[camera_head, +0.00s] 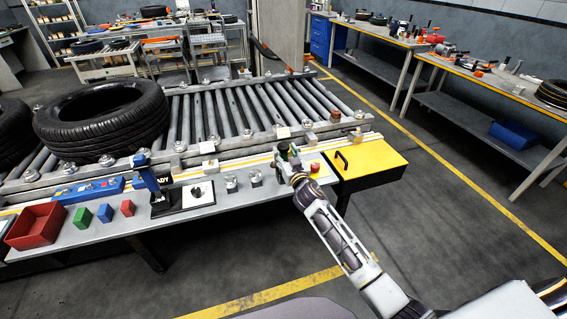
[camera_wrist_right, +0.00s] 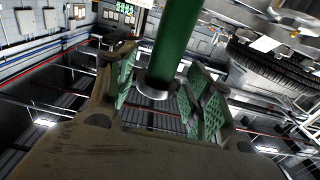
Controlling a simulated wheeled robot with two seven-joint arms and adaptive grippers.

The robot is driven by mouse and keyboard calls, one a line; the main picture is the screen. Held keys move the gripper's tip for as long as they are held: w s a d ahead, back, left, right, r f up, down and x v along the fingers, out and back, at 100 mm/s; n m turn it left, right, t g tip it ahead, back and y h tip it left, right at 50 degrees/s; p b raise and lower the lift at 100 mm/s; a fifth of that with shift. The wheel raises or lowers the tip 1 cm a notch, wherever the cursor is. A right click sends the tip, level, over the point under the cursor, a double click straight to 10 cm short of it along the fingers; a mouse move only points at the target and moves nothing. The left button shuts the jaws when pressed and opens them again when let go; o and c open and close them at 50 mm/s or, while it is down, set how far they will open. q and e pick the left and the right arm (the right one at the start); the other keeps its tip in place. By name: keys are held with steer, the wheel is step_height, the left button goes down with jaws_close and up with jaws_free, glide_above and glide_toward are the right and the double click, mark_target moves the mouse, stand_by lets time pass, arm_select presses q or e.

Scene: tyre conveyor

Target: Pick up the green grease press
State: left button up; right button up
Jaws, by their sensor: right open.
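The green grease press shows in the right wrist view as a green cylinder (camera_wrist_right: 171,40) with a silver collar at its lower end. My right gripper (camera_wrist_right: 160,92) is open, with its green-padded fingers on either side of the press. A gap shows between the press and at least the right-hand finger. In the head view my right gripper (camera_head: 288,160) is at the back of the grey workbench, by the conveyor's front rail. It hides most of the press there. My left gripper is out of view.
A tyre (camera_head: 102,118) lies on the roller conveyor (camera_head: 235,110). The workbench holds a red bin (camera_head: 36,226), green, blue and red blocks, a blue upright tool (camera_head: 147,175) and small metal parts. A yellow box (camera_head: 365,160) with a black handle stands right of my gripper.

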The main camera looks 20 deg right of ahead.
steer(key=shift+w, duration=1.2)
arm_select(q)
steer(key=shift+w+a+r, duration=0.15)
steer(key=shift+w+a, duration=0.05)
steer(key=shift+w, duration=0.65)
